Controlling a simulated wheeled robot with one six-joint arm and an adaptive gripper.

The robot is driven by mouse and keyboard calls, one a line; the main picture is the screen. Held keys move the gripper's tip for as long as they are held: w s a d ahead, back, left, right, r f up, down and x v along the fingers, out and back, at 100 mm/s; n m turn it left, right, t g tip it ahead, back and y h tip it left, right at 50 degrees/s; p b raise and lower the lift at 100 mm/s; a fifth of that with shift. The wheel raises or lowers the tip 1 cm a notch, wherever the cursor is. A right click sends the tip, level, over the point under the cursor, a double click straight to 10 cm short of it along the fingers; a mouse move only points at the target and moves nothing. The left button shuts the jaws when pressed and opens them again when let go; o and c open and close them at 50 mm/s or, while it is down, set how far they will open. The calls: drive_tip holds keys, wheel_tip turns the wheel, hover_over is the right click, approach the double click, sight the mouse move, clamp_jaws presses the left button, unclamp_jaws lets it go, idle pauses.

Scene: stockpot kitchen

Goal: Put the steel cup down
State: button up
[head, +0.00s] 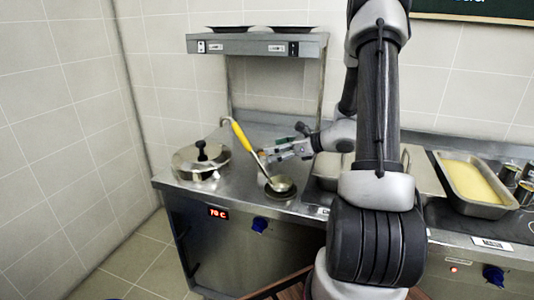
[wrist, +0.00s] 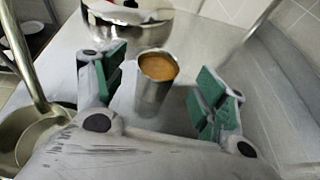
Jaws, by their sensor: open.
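The steel cup (wrist: 152,98), filled with something orange-brown, stands upright on the steel counter in the wrist view. My gripper (head: 288,151) is open, with a green-padded finger on either side of the cup; gaps show between the cup and both pads. In the head view, my gripper is low over the counter behind the ladle, and the cup is too small and covered to make out clearly.
A ladle with a yellow handle (head: 241,136) stands in front of my gripper, its bowl (head: 281,184) over a round dark-rimmed opening. A lidded pot (head: 200,163) is at left. Steel pans and a tray of yellow food (head: 470,181) lie right. A shelf (head: 255,44) stands behind.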

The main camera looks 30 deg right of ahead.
drive_tip(key=v, duration=0.6)
drive_tip(key=s+a+r+n+g+h, duration=0.1)
drive_tip(key=s+a+r+n+g, duration=0.7)
drive_tip(key=s+a+n, duration=0.55)
drive_tip(key=s+d+r+n+t+h, duration=0.1)
drive_tip(key=s+d+r+n+h, duration=0.2)
drive_tip(key=s+n, duration=0.3)
drive_tip(key=s+d+r+n+h, duration=0.2)
drive_tip(key=s+r+n+h, duration=0.2)
drive_tip(key=n, duration=0.5)
drive_tip(key=shift+s+d+r+t+h, duration=0.2)
drive_tip(key=shift+s+d+t+h, duration=0.15)
drive_tip(key=shift+s, duration=0.65)
